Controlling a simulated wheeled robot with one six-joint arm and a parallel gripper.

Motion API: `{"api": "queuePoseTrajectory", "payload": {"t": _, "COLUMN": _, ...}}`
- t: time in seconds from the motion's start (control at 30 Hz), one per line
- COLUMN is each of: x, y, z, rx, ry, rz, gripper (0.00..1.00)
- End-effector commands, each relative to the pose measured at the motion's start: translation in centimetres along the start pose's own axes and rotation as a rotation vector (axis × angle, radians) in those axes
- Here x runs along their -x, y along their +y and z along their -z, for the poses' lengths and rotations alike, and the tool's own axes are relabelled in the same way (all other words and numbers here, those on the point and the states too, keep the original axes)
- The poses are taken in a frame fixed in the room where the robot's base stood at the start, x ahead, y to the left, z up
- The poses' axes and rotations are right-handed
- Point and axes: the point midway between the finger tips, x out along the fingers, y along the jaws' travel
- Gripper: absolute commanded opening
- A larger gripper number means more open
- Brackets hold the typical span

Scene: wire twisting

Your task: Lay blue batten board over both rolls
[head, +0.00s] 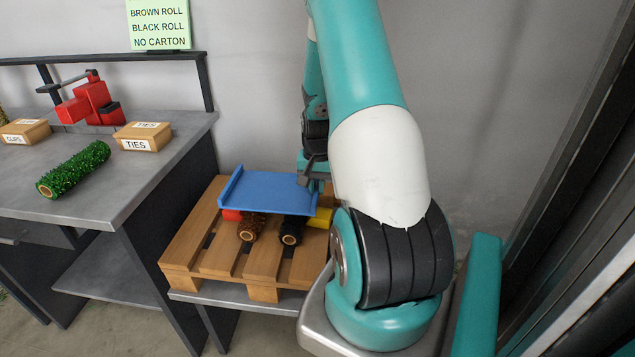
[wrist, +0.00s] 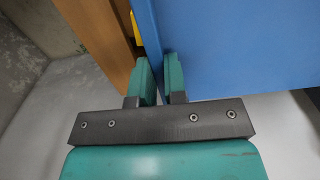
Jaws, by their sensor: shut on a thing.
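The blue batten board (head: 268,192) is over the brown roll (head: 249,229) and the black roll (head: 291,233), which stick out from under its front edge on the pallet. Whether the board touches the rolls cannot be told. My gripper (head: 314,184) is at the board's right end in the head view, partly hidden by my arm. In the wrist view my gripper (wrist: 160,82) is shut on the edge of the blue board (wrist: 235,50). The far ends of both rolls are hidden under the board.
The wooden pallet (head: 190,238) has a red block (head: 232,215) and a yellow block (head: 320,218) beside the rolls. A workbench (head: 100,195) at left holds a green roll (head: 74,168), labelled boxes (head: 143,136) and a red tool (head: 90,102). A sign (head: 160,24) stands behind.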

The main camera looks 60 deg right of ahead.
Motion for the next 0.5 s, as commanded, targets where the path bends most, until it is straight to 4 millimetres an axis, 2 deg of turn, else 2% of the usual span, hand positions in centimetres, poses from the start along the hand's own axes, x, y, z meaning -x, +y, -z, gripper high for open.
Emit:
{"api": "queuePoseTrajectory", "payload": {"t": 0.03, "x": -0.9, "y": 0.0, "z": 0.0, "rx": 0.0, "ry": 0.0, "rz": 0.0, "gripper": 0.0}}
{"api": "queuePoseTrajectory", "payload": {"t": 0.2, "x": -2.0, "y": 0.0, "z": 0.0, "rx": 0.0, "ry": -0.001, "rz": 0.0, "gripper": 0.0}}
{"api": "queuePoseTrajectory", "payload": {"t": 0.5, "x": -2.1, "y": 0.0, "z": 0.0, "rx": 0.0, "ry": 0.0, "rz": 0.0, "gripper": 0.0}}
